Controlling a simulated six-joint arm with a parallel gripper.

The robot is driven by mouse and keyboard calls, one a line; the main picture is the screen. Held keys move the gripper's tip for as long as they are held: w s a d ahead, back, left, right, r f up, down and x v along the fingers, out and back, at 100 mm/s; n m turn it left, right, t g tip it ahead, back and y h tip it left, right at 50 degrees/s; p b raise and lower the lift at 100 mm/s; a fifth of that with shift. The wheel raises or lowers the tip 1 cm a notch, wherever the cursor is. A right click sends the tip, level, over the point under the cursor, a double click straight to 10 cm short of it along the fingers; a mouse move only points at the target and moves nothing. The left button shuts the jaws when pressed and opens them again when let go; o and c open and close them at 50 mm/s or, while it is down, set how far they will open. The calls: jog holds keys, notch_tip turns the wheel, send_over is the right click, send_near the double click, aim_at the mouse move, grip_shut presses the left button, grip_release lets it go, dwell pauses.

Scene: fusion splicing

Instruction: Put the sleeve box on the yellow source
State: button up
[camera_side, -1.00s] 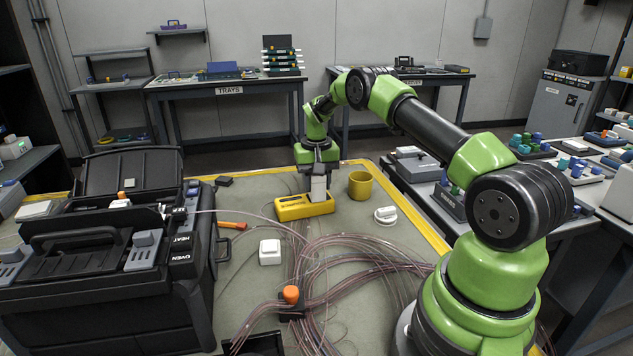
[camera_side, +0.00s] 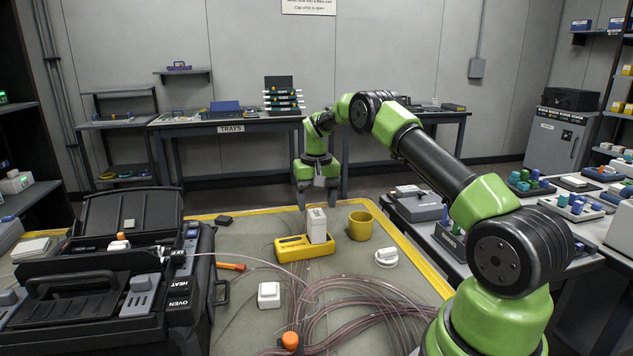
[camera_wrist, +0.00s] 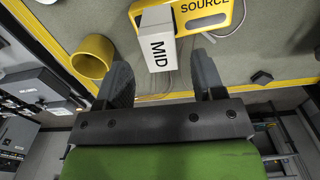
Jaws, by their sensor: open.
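The sleeve box (camera_side: 316,225) is a white upright block standing on the right part of the yellow source (camera_side: 289,249), a flat yellow case on the mat. In the wrist view the sleeve box (camera_wrist: 158,42) reads "MID" and overlaps the left part of the yellow source (camera_wrist: 215,15), labelled "SOURCE". My gripper (camera_side: 318,200) is behind and above the box in the side view. In the wrist view my gripper (camera_wrist: 165,80) has its fingers spread wide, with nothing held between them. The box's base is hard to see in detail.
A yellow cup (camera_side: 360,226) and a white round piece (camera_side: 387,258) stand right of the source. Fibre cables (camera_side: 345,300) spread over the mat in front. A white cube (camera_side: 268,295) and an orange-handled tool (camera_side: 231,267) lie left; a black splicer case (camera_side: 110,270) is farther left.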

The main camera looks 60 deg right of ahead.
aim_at(317, 213)
notch_tip(317, 213, up, 6)
jog(key=shift+f, duration=0.2)
jog(key=s+a+r+n+t, duration=0.1)
jog(key=s+a+r+t, duration=0.15)
jog(key=a+r, duration=0.55)
jog(key=s+a+r+n+t, duration=0.15)
jog(key=s+a+r, duration=0.25)
jog(key=a+r, duration=0.4)
jog(key=s+a+f+n+t+y, duration=0.1)
jog(key=s+a, duration=0.4)
jog(key=s, duration=0.3)
jog(key=s+a+f+n+t+y, duration=0.1)
jog(key=s+a, duration=0.3)
jog(key=s, duration=0.4)
jog(key=shift+s+a+f+t, duration=0.15)
jog(key=shift+a+t, duration=0.25)
jog(key=shift+t, duration=0.2)
